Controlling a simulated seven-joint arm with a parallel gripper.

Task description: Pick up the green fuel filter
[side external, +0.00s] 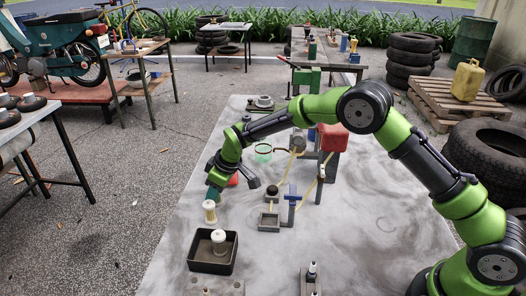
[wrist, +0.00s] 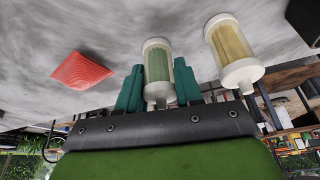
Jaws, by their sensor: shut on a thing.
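The green fuel filter (wrist: 158,68) has a see-through green body with white end caps. In the wrist view it sits between the two teal fingers of my gripper (wrist: 158,86), which is shut on it. In the side view my gripper (side external: 214,190) is low over the grey mat, and I cannot make out the green filter there. A similar filter with a pale yellow body (wrist: 232,50) stands just to the right in the wrist view; it also shows in the side view (side external: 210,213), just below my gripper.
A black tray (side external: 198,267) holding a white-topped filter (side external: 219,242) is in front of my gripper. A red piece (wrist: 80,71) lies to the left in the wrist view. A small grey box (side external: 269,222) and blue-topped post (side external: 293,196) stand to the right. The mat's left side is clear.

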